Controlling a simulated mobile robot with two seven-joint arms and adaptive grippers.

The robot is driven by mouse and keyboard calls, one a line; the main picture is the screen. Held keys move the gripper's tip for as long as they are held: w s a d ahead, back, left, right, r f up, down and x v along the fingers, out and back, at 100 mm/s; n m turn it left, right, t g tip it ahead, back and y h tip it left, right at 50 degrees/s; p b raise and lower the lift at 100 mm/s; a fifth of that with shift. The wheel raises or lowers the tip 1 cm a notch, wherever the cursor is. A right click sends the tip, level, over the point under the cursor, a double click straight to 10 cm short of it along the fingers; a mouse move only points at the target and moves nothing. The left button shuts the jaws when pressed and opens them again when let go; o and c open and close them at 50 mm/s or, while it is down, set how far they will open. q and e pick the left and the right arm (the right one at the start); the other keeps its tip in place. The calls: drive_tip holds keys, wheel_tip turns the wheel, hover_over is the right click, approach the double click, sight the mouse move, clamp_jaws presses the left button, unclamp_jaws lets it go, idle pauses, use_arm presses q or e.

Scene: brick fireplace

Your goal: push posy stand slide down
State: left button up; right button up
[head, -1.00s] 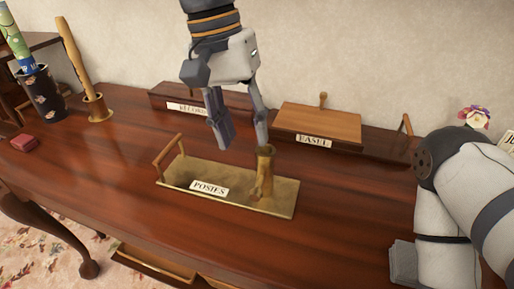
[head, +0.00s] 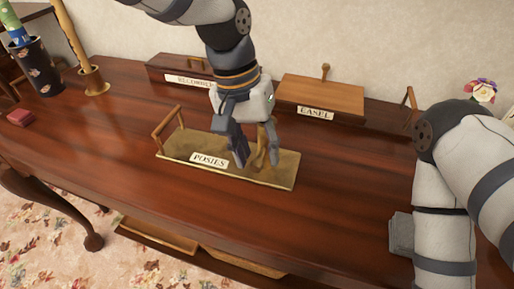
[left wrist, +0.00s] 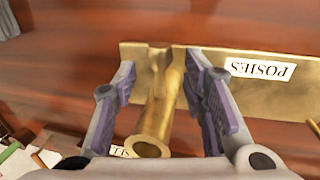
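The posy stand is a brass tray (head: 200,145) with a POSIES label (head: 209,160) and a raised handle (head: 168,131) at its left end. It lies on the wooden table. An upright brass tube (head: 262,157) rises near its right end and shows as a hollow tube in the left wrist view (left wrist: 158,112). My left gripper (head: 258,160) is low over the tray, with its fingers on either side of the tube. In the left wrist view the fingers (left wrist: 160,68) are apart, with gaps beside the tube. My right arm is at the right; its gripper is out of view.
Behind the tray stand a RECORDER box (head: 178,70) and an EASEL box (head: 320,96) with a wooden knob. A dark vase (head: 40,78), a wooden rod in a brass holder (head: 93,82) and a red block (head: 20,118) are at the left. Flowers (head: 481,91) are at the far right.

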use_arm(q)
clamp_jaws()
drive_tip(key=shift+f, duration=1.7)
unclamp_jaws()
wheel_tip(320, 180, up, 12)
drive_tip(key=a, duration=0.2)
drive_tip(key=shift+w+a, duration=0.15)
drive_tip(key=shift+w, duration=0.2)
